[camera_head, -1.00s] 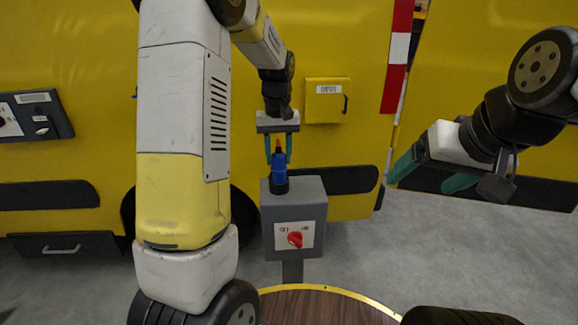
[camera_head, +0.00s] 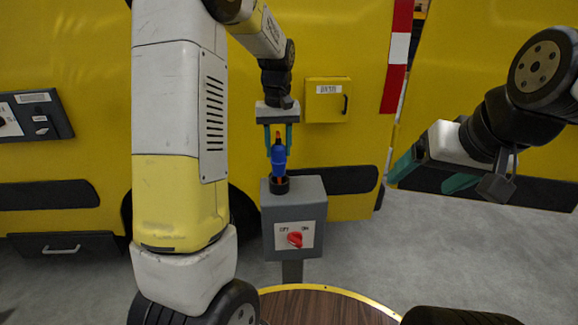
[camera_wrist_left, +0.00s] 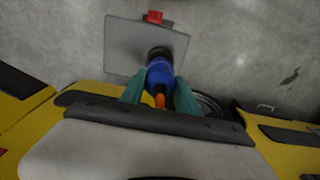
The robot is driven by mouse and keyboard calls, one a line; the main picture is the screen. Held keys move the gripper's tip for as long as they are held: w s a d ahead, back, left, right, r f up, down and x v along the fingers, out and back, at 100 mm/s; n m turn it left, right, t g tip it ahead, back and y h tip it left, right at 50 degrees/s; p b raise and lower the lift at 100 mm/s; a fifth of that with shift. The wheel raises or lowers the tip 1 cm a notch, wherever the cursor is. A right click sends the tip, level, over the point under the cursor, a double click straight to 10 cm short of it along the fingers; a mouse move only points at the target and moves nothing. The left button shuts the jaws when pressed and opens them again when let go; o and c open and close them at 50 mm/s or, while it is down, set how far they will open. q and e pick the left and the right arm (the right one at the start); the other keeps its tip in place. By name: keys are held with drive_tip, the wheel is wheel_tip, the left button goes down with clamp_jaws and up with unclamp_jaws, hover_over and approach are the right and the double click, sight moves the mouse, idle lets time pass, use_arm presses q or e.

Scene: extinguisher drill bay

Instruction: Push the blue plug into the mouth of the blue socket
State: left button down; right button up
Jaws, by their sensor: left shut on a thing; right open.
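The blue plug (camera_head: 279,161) stands upright between the teal fingers of my left gripper (camera_head: 278,152), which is shut on it; its orange-red top shows between the fingers. In the left wrist view the blue plug (camera_wrist_left: 159,74) hides most of the socket. My right gripper (camera_head: 430,174) is open and empty, far to the right.
The grey box carries a red rotary switch (camera_head: 295,238) on its front and stands on a post. A yellow wall with a small yellow cabinet (camera_head: 327,100) is behind it. A round wooden top (camera_head: 325,308) with a yellow rim is in front. Space right of the box is clear.

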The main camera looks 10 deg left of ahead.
use_arm(q)
drive_tip(key=shift+r, duration=1.6)
